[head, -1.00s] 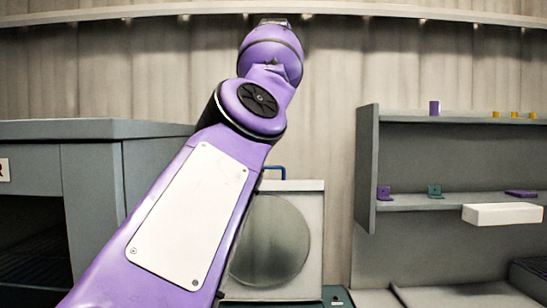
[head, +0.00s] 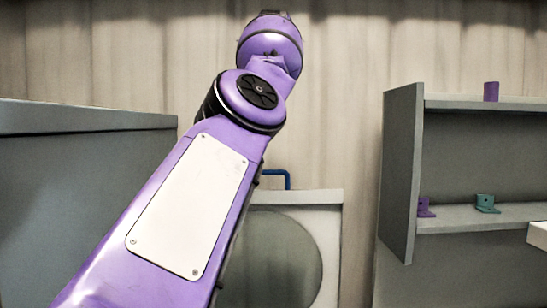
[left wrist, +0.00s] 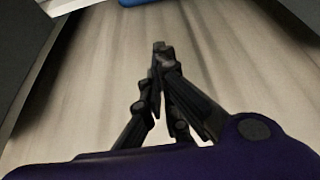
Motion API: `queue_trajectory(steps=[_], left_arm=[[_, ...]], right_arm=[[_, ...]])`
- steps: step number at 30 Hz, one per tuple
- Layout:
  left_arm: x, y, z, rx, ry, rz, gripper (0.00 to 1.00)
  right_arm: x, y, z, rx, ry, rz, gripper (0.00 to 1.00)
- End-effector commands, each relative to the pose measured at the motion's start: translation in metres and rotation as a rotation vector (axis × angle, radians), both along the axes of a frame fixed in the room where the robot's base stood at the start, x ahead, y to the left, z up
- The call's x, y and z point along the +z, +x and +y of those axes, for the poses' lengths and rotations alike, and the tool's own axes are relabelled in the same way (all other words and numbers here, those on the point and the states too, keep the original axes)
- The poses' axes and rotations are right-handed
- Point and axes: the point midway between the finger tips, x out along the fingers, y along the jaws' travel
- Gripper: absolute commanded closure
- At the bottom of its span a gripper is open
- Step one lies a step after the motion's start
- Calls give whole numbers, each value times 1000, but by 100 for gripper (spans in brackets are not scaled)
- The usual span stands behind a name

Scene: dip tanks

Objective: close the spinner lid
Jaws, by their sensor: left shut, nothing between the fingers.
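The spinner lid (head: 325,255) stands upright in the head view, a pale square panel with a large round grey window. Its blue handle (head: 288,178) sticks up from the top edge. My left arm covers the lid's left part. In the left wrist view my left gripper (left wrist: 158,46) is shut and empty, with its fingertips together in front of the wall. A blue piece, apparently the handle (left wrist: 133,2), shows at the top edge of that view, apart from the fingers. The spinner body is out of sight. My right gripper is not in view.
A grey tank or cabinet (head: 80,190) stands at the left. A grey shelf unit (head: 400,170) stands at the right, with purple brackets and a teal bracket (head: 486,204) on it. Bare corrugated wall (head: 340,130) lies behind the lid.

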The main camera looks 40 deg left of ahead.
Motion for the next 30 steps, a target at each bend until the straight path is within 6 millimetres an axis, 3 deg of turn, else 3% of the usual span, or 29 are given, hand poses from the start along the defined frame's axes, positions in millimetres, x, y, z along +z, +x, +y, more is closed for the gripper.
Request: queue_trajectory(steps=[8,15,21,24,30], left_arm=[[-11,5,3,1,0,-1,100],[-55,20,16,0,-2,2,100],[-93,34,28,1,-2,1,100],[-84,25,20,0,3,-9,100],[-86,10,9,0,1,-10,100]], right_arm=[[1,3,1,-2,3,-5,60],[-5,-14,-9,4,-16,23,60],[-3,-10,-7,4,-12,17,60],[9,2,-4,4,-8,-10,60],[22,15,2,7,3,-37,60]])
